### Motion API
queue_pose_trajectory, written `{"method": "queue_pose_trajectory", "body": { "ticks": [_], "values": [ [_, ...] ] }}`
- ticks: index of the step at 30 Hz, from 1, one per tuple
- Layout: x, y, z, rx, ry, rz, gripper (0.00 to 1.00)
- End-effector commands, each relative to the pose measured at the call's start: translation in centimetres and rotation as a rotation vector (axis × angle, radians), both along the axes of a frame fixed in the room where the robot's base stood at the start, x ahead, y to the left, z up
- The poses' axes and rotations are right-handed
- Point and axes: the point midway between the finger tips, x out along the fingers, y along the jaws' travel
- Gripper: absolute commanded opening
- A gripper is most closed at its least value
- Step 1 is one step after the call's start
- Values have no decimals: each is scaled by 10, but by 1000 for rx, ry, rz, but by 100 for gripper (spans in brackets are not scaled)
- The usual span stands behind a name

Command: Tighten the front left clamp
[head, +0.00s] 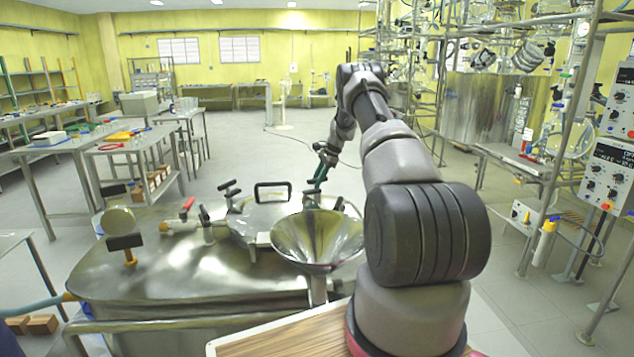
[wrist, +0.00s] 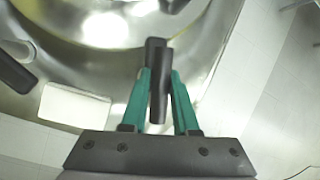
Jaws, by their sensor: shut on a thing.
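A steel vessel (head: 185,278) fills the lower part of the head view, with a round lid (head: 262,216) on top. Clamps with black T-handles stand around the lid; two are on its left, (head: 230,188) and (head: 204,222). My gripper (head: 318,182) points down at the lid's far right edge. In the wrist view, my gripper's green fingers (wrist: 160,75) are closed on both sides of a black clamp handle (wrist: 157,52). The handle lies lengthwise between them and sticks out past the tips. The clamp's lower part is hidden. I cannot tell which clamp position this is.
A steel funnel (head: 317,240) stands in front of the lid, close to my arm. A black lid handle (head: 272,191) rises behind it. A red-handled valve (head: 188,204) is at left. Pipe racks and control boxes (head: 612,165) stand right; open floor lies behind.

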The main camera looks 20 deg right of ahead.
Motion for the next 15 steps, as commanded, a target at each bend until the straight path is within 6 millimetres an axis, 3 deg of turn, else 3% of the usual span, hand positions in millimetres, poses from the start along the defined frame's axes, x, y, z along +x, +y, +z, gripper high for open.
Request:
{"method": "queue_pose_trajectory", "body": {
  "ticks": [15],
  "values": [
    [0, -3, 0, -6, -3, 289, 0]
  ]
}}
